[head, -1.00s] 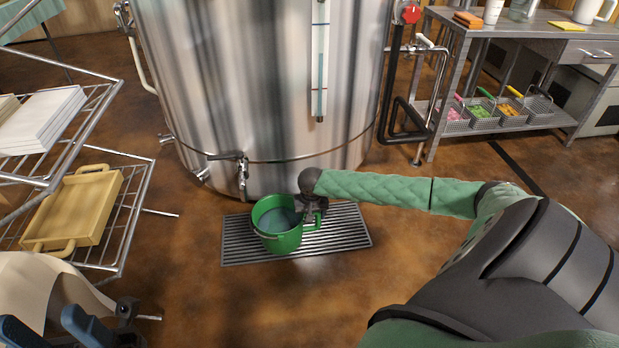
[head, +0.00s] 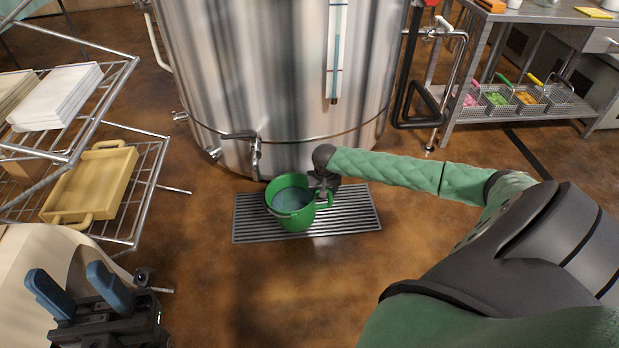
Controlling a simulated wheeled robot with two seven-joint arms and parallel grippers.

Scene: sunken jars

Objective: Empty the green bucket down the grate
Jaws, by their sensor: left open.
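The green bucket (head: 291,221) stands about upright on the grate (head: 350,212), with bluish liquid inside. The grate is a slatted metal panel in the floor in front of the big steel tank. My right gripper (head: 324,185) is at the bucket's right side, by its green side handle. Its fingers are too dark and small to tell whether they are closed on the handle. My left gripper (head: 75,290), with blue fingers, is at the lower left. It is open and empty, well away from the bucket.
The steel tank (head: 290,80) with a tap (head: 254,150) stands just behind the bucket. A wire rack (head: 150,205) with a yellow tray (head: 95,185) is at left. A steel bench (head: 530,108) with wire baskets is at right. The floor before the grate is clear.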

